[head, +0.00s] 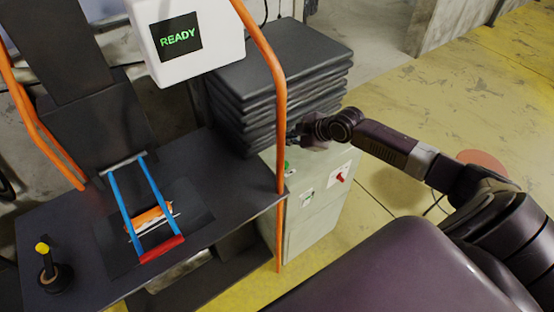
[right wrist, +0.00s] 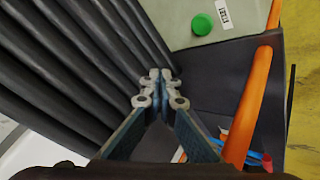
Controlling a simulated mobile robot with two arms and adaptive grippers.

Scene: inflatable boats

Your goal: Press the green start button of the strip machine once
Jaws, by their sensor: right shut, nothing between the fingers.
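The green start button (head: 288,167) is on the top of a pale grey-green cabinet (head: 318,215), beside the orange frame. In the right wrist view the round green button (right wrist: 202,25) shows at the top, on the pale panel next to a small white label (right wrist: 238,17). My right gripper (head: 296,134) is over the cabinet, close to the black stack. In the wrist view its fingers (right wrist: 160,78) are shut with nothing between them, apart from the button. The strip machine's screen (head: 180,38) reads READY in green. My left gripper is not in view.
A stack of black folded sheets (head: 270,85) stands right beside my right gripper. An orange tube frame (head: 272,75) rises close by. A red switch (head: 340,178) is on the cabinet front. A dark table (head: 225,165) holds a blue-and-red frame (head: 160,249). Yellow floor lies open at right.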

